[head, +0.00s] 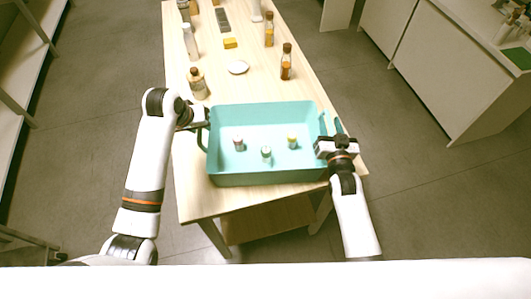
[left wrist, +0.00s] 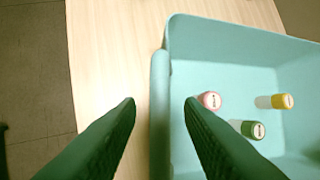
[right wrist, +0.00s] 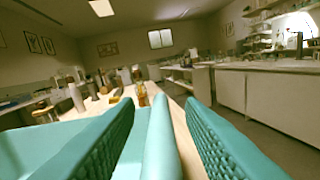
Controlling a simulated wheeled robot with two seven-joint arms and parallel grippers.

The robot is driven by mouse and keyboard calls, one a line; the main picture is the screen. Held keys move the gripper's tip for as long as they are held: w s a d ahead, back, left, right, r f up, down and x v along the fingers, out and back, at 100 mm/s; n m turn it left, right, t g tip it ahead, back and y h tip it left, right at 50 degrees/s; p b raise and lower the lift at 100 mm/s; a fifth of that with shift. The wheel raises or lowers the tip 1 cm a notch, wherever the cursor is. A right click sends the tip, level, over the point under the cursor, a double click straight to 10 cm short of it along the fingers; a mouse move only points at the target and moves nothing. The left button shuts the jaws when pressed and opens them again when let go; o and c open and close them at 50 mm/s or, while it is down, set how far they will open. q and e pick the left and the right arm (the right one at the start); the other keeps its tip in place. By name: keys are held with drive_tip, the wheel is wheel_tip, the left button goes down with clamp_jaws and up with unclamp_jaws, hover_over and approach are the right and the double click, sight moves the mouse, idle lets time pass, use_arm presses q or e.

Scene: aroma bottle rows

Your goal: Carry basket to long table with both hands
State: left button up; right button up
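The teal basket (head: 265,176) stands on the near end of the long wooden table (head: 260,85). Three small capped bottles are inside: a pink-capped one (head: 239,145), a green-capped one (head: 266,153) and a yellow-capped one (head: 292,142). My left gripper (head: 205,122) is at the basket's left side; in the left wrist view its open fingers (left wrist: 159,102) lie either side of the basket's side handle (left wrist: 159,115). My right gripper (head: 331,124) is at the right side; in the right wrist view its open fingers (right wrist: 160,102) straddle the other handle (right wrist: 160,145). Finger contact cannot be told.
Beyond the basket, brown bottles (head: 286,62), a white dish (head: 238,67) and a yellow block (head: 230,43) stand on the table. A white counter (head: 440,65) is at the right, with grey floor (head: 350,85) between. Shelving (head: 22,50) is at the left.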

drive_tip(key=shift+s, duration=0.2)
use_arm(q)
drive_tip(key=v, duration=1)
drive_tip(key=shift+s+r, duration=0.15)
drive_tip(key=shift+r, duration=0.1)
use_arm(e)
drive_tip(key=s, duration=1.1)
drive_tip(key=shift+s+d, duration=0.3)
drive_tip(key=shift+s, duration=0.05)
use_arm(q)
drive_tip(key=shift+s+a, duration=0.1)
